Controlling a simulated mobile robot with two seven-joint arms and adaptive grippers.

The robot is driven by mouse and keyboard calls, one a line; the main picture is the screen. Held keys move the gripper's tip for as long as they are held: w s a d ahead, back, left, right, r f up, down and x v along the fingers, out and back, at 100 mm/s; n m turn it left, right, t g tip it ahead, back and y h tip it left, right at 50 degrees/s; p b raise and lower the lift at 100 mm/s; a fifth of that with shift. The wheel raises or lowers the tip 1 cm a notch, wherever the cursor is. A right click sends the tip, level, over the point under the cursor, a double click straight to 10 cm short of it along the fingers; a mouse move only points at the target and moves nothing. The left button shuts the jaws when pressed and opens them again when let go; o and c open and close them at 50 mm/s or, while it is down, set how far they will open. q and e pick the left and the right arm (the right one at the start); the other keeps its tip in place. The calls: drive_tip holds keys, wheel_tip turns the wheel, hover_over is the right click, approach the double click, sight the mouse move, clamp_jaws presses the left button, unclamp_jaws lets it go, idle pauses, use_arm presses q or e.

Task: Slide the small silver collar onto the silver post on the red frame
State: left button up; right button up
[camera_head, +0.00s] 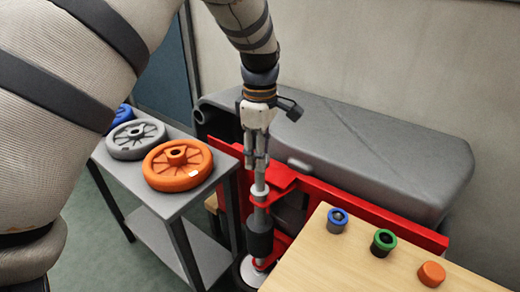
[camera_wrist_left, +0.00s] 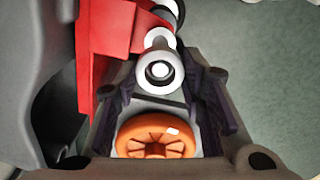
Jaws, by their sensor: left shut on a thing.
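My left gripper (camera_head: 257,168) points down above the silver post (camera_head: 260,216) on the red frame (camera_head: 285,176). It is shut on the small silver collar (camera_head: 260,189), which shows at the fingertips, in line with the post. In the left wrist view the collar (camera_wrist_left: 160,72) is a bright ring between the two fingers, with a dark band and a pale centre. The frame (camera_wrist_left: 108,35) is beside it there. The fingers partly hide the collar, and I cannot tell whether it is around the post top or just above it. My right gripper is not in view.
A grey side table (camera_head: 178,205) at left holds blue, grey and orange wheels (camera_head: 177,165). A wooden table (camera_head: 350,262) at right carries blue, green and orange (camera_head: 431,274) small parts. A large grey tank (camera_head: 375,150) lies behind the frame. A dark cylinder (camera_head: 259,236) sits lower on the post.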

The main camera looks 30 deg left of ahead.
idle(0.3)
use_arm(q)
drive_tip(key=shift+f, duration=0.85)
drive_tip(key=o, duration=1.3)
drive_tip(key=shift+r, duration=0.1)
wheel_tip(320, 180, up, 10)
idle(0.5)
idle(0.7)
